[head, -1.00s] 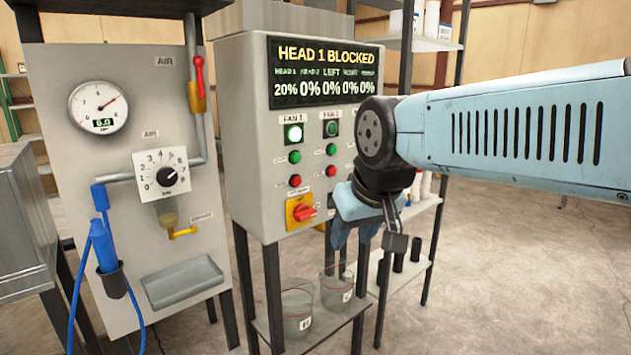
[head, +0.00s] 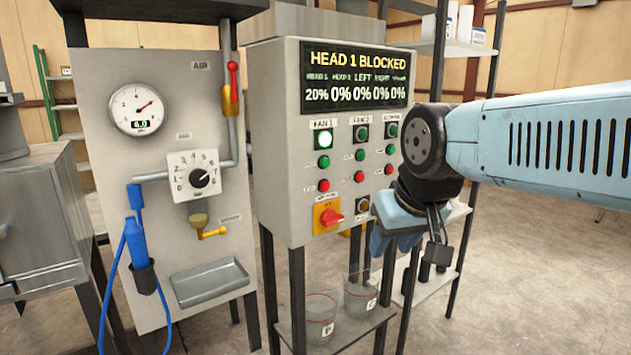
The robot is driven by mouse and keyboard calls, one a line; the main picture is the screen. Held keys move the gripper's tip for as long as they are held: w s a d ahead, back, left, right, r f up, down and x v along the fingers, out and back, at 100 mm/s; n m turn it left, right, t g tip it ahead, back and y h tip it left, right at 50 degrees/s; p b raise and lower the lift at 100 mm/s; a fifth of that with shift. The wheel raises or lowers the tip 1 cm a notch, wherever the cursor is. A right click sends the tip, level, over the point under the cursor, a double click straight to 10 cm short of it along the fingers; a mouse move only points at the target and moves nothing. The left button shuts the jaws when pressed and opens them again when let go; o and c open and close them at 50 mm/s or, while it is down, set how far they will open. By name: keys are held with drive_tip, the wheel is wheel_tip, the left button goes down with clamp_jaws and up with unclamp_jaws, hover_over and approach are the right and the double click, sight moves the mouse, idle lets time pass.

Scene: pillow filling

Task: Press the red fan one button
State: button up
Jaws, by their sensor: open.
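The fan one red button (head: 323,186) is a small round button on the grey control box. It sits below the fan one green button (head: 324,162) and the lit white lamp (head: 323,137). The button is fully visible. Whether the gripper touches the box cannot be told.
The display (head: 357,75) reads HEAD 1 BLOCKED. An air panel (head: 180,260) stands at left. Glass containers (head: 320,315) stand on the shelf below.

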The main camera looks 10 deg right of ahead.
drive_tip(key=shift+w, duration=0.15)
clamp_jaws()
idle(1.6)
